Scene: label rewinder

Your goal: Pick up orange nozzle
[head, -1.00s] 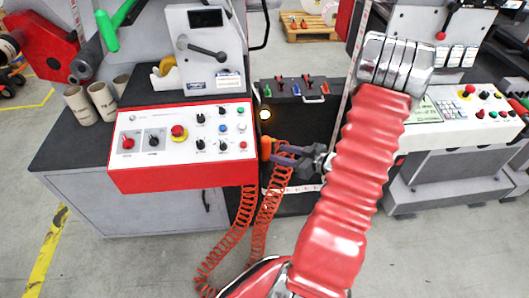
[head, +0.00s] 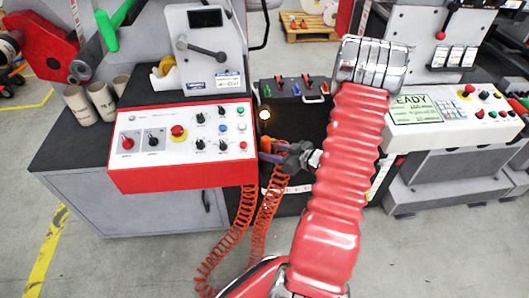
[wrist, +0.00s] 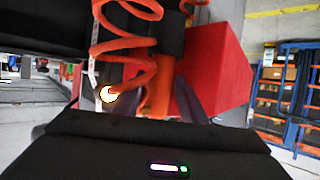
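The orange nozzle (head: 268,144) hangs at the right end of the red-edged control panel. In the wrist view the nozzle (wrist: 158,92) is upright in front of my gripper (wrist: 160,98), with the orange coiled hose (wrist: 128,45) crossing it. My gripper (head: 277,152) reaches left to the nozzle, its purple-grey fingers overlapping it in the head view. The fingers appear apart, one on each side of the nozzle. The hose and the dark gripper body hide part of the fingers, and contact is not clear.
The red panel box (head: 180,145) is close to the left of my gripper, and it shows large in the wrist view (wrist: 222,65). The coiled hose loops down in front of the cabinet (head: 120,205). Another machine's control panel (head: 450,110) stands to the right.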

